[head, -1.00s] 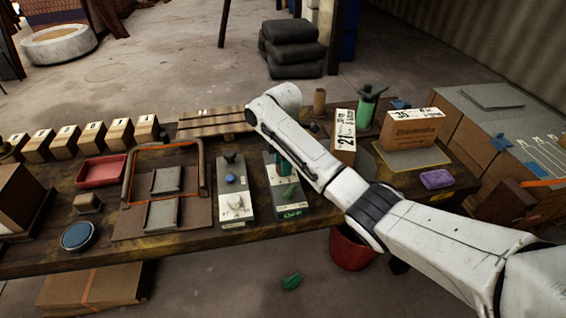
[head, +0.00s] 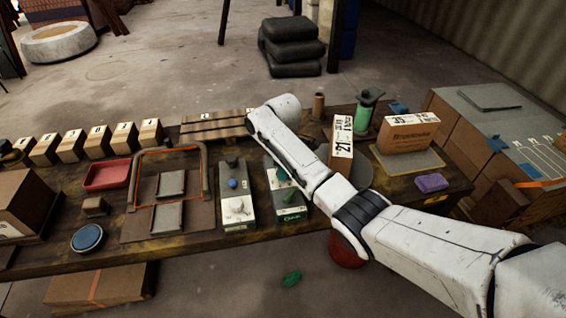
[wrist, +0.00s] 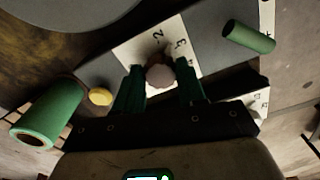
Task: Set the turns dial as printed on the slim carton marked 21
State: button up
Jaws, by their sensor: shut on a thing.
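In the wrist view, the green fingers of my gripper (wrist: 161,84) stand on either side of a pale round dial knob (wrist: 159,76) and are shut on it. The knob sits on a white plate (wrist: 140,48) with a 2 and a 3 readable.
A second grey box (head: 237,208) with a blue button stands left. A carton marked 39 (head: 408,132), a green bottle-like cylinder (head: 363,118) and a purple sponge (head: 431,183) are right. The wrist view shows a green cylinder (wrist: 45,113) and yellow button (wrist: 100,97) close beside my fingers.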

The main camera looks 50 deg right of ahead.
jog(key=m+p, duration=0.2)
jog(key=m, duration=0.3)
jog(key=shift+r+m+p, duration=0.1)
jog(key=shift+m+p, duration=0.2)
jog(key=shift+p, duration=0.05)
jog(key=m+p, duration=0.1)
jog(key=m, duration=0.4)
jog(key=shift+a, duration=0.1)
jog(key=m+p, duration=0.1)
jog(key=m, duration=0.4)
jog(key=shift+m, duration=0.4)
jog(key=m, duration=0.5)
jog(key=o, duration=1.1)
jog(key=shift+c, duration=0.2)
notch_tip(320, 180, up, 11)
jog(key=shift+f, duration=0.2)
